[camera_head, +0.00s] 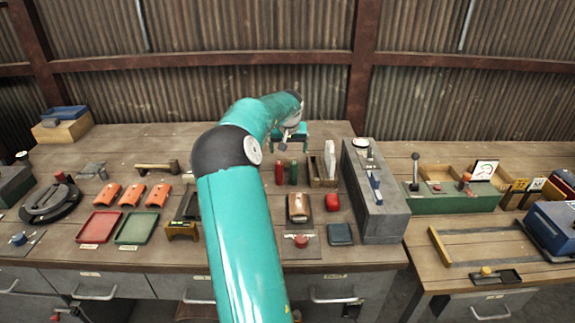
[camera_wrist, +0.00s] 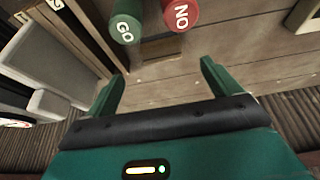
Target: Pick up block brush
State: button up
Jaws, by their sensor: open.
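No thing in view is clearly marked as the block brush. A brown block with a pale band (camera_head: 298,207) lies on the front middle of the bench and may be it. My gripper (camera_head: 292,145) is at the back middle of the bench, beyond that block. In the wrist view its two green fingers (camera_wrist: 162,80) are wide apart with nothing between them. A red cylinder marked NO (camera_wrist: 181,12) and a green cylinder marked GO (camera_wrist: 125,28) stand near the fingers.
A wooden holder with an upright pale piece (camera_head: 329,160) stands right of the cylinders. A long grey metal box (camera_head: 375,195) is right of it. Red and green trays (camera_head: 98,228) and several orange blocks (camera_head: 132,195) are at left. A corrugated wall closes the back.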

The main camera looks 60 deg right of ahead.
aim_at(287, 159)
jog(key=x, duration=0.8)
jog(key=shift+w+d+f, duration=0.2)
jog(key=shift+d+f, duration=0.05)
jog(key=shift+f, duration=0.05)
jog(key=c, duration=1.1)
jog(key=shift+r, duration=0.5)
notch_tip(287, 159, up, 2)
jog(key=shift+r, duration=0.25)
jog(key=shift+s+a+r, duration=1.3)
jog(key=shift+s+r, duration=0.3)
jog(key=shift+s, duration=0.35)
jog(key=shift+s+a+r, duration=1.25)
jog(key=shift+s+r, duration=0.3)
jog(key=shift+s, duration=0.4)
jog(key=shift+s+a+r, duration=1.3)
jog(key=shift+s+r, duration=0.3)
jog(key=shift+s, duration=0.35)
